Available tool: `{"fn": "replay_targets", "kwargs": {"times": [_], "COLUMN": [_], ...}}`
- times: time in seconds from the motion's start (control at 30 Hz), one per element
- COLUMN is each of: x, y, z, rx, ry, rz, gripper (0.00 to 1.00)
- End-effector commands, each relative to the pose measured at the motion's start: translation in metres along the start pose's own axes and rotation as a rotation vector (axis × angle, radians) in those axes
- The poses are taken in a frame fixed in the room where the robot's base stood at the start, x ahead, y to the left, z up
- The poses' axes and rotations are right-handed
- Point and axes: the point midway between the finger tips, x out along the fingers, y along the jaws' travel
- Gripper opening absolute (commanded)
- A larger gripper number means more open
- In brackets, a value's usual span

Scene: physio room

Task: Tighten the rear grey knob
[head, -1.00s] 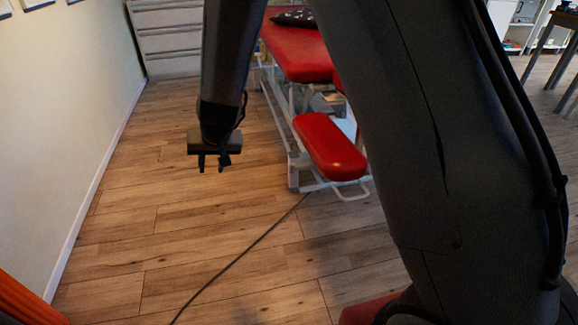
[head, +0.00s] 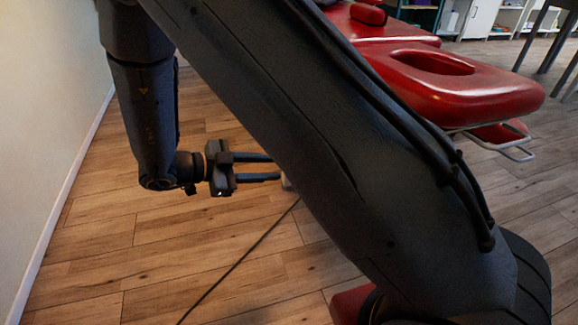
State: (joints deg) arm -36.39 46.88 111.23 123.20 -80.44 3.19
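My gripper (head: 277,168) is left of centre, low over the floor, and points right. Its two fingers are parallel with a gap between them, and nothing shows in the gap. I cannot make out the rear grey knob.
A white wall (head: 50,110) runs along the left. A dark cable (head: 240,262) crosses the wooden floor (head: 100,260). A metal tube loop (head: 515,150) juts out below the table's end. Shelves (head: 505,18) and dark table legs (head: 550,40) stand at the back right.

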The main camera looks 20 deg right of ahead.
Motion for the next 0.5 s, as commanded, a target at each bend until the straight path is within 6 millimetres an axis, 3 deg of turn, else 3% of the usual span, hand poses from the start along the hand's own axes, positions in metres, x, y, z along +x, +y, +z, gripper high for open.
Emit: {"fn": "replay_targets", "kwargs": {"times": [0.5], "x": [0.068], "y": [-0.001], "z": [0.001], "rx": [0.0], "ry": [-0.002], "rz": [-0.001], "gripper": [0.31]}}
